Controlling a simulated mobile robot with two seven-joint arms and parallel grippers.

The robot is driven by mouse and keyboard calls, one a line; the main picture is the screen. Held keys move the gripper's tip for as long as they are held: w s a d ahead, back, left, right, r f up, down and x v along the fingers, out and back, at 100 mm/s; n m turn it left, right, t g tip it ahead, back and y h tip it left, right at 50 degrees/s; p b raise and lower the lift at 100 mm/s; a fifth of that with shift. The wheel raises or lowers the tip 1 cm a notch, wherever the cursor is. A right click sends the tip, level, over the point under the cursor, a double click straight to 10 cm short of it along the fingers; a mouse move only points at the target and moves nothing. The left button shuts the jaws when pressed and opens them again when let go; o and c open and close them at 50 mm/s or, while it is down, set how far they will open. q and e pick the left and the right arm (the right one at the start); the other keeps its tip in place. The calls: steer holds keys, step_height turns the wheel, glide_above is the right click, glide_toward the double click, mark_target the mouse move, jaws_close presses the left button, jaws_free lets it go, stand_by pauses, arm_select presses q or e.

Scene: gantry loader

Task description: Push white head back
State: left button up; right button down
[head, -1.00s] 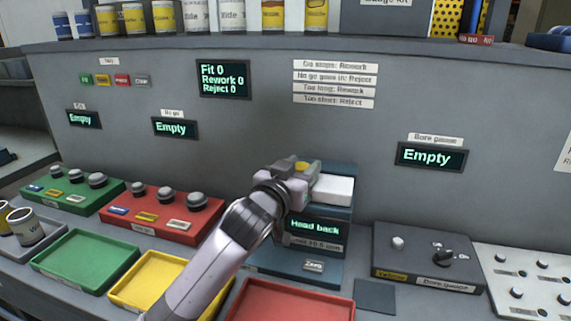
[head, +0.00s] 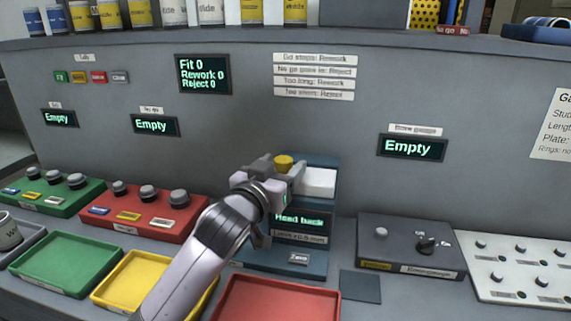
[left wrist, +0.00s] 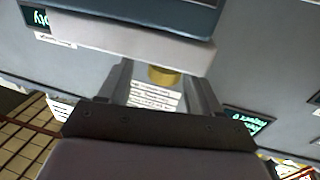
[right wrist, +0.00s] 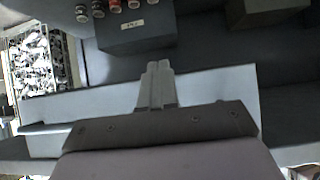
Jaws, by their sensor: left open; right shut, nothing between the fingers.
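The white head (head: 319,182) is a pale block on the dark blue gauge stand (head: 285,258). The stand's small display (head: 300,221) reads "Head back". My left gripper (head: 283,172) is open at the left end of the white head, beside a yellow round piece (head: 283,161). In the left wrist view the white head (left wrist: 130,38) lies across the space ahead of the open fingers (left wrist: 163,88), with the yellow piece (left wrist: 164,76) showing between them. I cannot tell whether the fingers touch the head. My right gripper (right wrist: 156,72) is shut and empty, away from the stand.
A red tray (head: 275,300), a yellow tray (head: 120,285) and a green tray (head: 65,263) lie in front. A dark bore gauge box (head: 400,245) stands to the right, with a white pegged plate (head: 515,270) beyond. A red button box (head: 150,225) is at the left.

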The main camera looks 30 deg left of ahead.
arm_select(q)
steer(key=shift+s+d, duration=0.15)
steer(key=shift+s, duration=2.2)
